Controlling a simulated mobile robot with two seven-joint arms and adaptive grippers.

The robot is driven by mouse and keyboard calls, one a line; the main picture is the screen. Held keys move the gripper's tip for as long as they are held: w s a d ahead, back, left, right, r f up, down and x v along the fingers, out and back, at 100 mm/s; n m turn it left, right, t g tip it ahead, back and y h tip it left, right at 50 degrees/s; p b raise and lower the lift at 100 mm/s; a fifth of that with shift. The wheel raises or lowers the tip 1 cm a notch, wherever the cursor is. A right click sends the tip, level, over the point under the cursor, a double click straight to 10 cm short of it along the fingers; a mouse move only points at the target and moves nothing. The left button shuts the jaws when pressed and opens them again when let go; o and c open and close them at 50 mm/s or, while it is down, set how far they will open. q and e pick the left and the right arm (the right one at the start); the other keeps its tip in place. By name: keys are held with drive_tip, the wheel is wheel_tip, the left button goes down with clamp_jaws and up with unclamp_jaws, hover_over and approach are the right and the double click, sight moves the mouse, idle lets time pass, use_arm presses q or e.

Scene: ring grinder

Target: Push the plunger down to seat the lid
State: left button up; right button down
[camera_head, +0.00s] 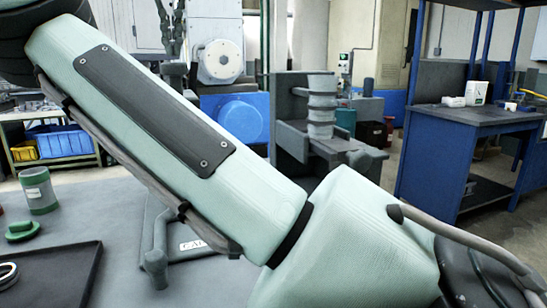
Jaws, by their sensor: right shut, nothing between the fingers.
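A green cylindrical container (38,189) stands upright on the grey table at the left. A green lid-like disc with a raised top (23,230) lies apart from it, just in front. A grey upright piece with a rounded foot (155,262) stands farther right, partly behind my arm. I cannot tell whether this is the plunger, and no lid seated under a plunger can be made out. My large pale green arm crosses the view from upper left to lower right and hides much of the table. I see no fingertips of either gripper.
A dark tray (62,272) and a metal ring (8,273) lie at the front left. A labelled flat piece (195,246) lies beside the grey upright piece. A grey machine (320,120) and a blue workbench (465,122) stand in the background. Bare tabletop shows below my arm.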

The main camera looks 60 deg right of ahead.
drive_tip(key=shift+f+b, duration=1)
drive_tip(key=shift+f, duration=0.85)
drive_tip(key=shift+a+f, duration=0.1)
wheel_tip(320, 180, up, 2)
drive_tip(key=p, duration=0.3)
drive_tip(key=shift+r, duration=0.25)
drive_tip(key=shift+r+p, duration=0.55)
drive_tip(key=shift+r, duration=2.9)
drive_tip(key=shift+f, duration=0.1)
